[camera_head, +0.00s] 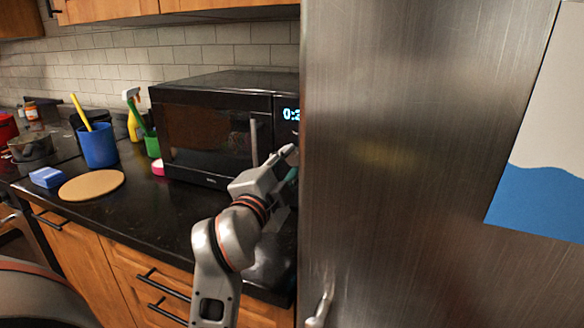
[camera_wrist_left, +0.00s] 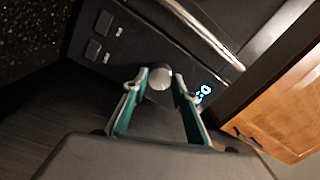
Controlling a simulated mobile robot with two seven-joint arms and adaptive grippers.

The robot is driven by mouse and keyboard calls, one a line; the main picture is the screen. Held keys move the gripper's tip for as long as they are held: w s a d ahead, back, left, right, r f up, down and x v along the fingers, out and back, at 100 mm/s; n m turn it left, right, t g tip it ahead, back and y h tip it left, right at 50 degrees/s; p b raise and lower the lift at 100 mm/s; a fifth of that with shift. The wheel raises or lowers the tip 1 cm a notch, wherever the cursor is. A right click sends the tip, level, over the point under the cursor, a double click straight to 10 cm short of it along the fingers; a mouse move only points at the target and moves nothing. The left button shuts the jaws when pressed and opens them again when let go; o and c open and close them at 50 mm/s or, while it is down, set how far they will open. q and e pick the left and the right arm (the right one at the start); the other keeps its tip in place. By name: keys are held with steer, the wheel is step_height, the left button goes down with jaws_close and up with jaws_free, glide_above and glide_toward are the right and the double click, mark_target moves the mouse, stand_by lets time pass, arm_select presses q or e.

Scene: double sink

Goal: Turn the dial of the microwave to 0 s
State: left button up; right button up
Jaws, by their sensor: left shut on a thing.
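The black microwave (camera_head: 205,95) stands on the counter against the tiled wall, its door closed. Its lit blue display (camera_head: 291,114) is partly cut off by the fridge edge, so the full reading is hidden. In the left wrist view the round grey dial (camera_wrist_left: 160,79) sits on the control panel between the display (camera_wrist_left: 203,92) and two square buttons. My left gripper (camera_head: 290,160) is at the lower right of the microwave front. In the wrist view its green-padded fingers (camera_wrist_left: 162,80) are on either side of the dial, shut on it.
A steel fridge (camera_head: 400,160) stands close to the right of the microwave and my left arm. The door handle (camera_head: 253,142) is left of the dial. A blue cup (camera_head: 98,146), a round board (camera_head: 92,185) and a blue sponge (camera_head: 46,177) are farther left.

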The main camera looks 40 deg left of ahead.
arm_select(q)
steer(key=shift+n, duration=0.3)
arm_select(e)
steer(key=shift+w+a+r, duration=0.1)
steer(key=shift+w+r, duration=0.25)
steer(key=shift+w, duration=0.1)
steer(key=shift+s+f, duration=0.1)
steer(key=shift+s, duration=0.05)
arm_select(q)
steer(key=o, duration=1.1)
arm_select(e)
steer(key=shift+s+a+f, duration=0.15)
steer(key=shift+s+f, duration=0.1)
steer(key=shift+f, duration=0.05)
